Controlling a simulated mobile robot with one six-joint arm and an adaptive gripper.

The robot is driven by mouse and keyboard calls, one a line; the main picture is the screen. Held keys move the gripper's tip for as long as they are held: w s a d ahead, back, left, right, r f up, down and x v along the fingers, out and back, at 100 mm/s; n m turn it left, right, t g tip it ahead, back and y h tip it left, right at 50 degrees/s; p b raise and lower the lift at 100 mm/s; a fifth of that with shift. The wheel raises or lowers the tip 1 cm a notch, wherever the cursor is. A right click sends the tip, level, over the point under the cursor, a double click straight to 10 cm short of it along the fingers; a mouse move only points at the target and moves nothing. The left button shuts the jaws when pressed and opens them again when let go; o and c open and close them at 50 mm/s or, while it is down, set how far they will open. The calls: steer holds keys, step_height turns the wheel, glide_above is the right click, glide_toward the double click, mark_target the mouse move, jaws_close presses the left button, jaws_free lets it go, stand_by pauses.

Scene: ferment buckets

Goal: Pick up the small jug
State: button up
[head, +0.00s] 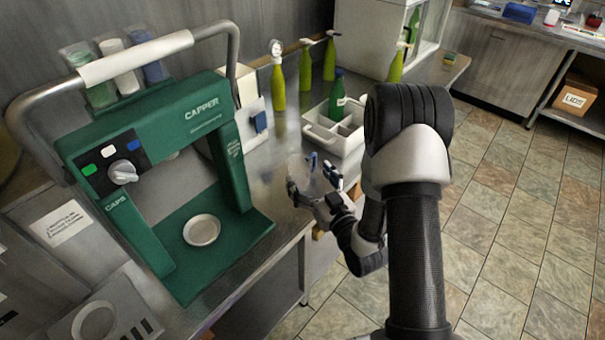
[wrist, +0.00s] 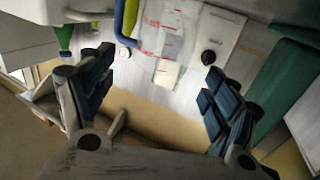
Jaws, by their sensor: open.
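A small clear jug with red measuring marks (wrist: 172,35) shows in the wrist view, ahead of my gripper and between the lines of its two fingers. In the head view a faint, see-through shape that looks like the jug (head: 297,166) stands on the steel counter near its front edge, just beyond my gripper. My gripper (head: 312,181) is open, with its blue-padded fingers spread wide. In the wrist view my gripper (wrist: 158,72) has nothing between its fingertips. I cannot make out the jug's handle clearly.
The green capper machine (head: 160,262) stands left of my gripper. A white divided crate (head: 325,143) holding a dark green bottle (head: 337,98) stands behind it. Several light green bottles (head: 278,87) stand farther back. The steel counter's (head: 262,187) front edge lies close to my gripper.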

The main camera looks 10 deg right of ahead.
mark_target(305, 171)
steer(key=b+x, duration=0.1)
steer(key=x, duration=0.4)
steer(key=shift+w, duration=0.15)
steer(key=shift+r, duration=0.1)
steer(key=c, duration=1.1)
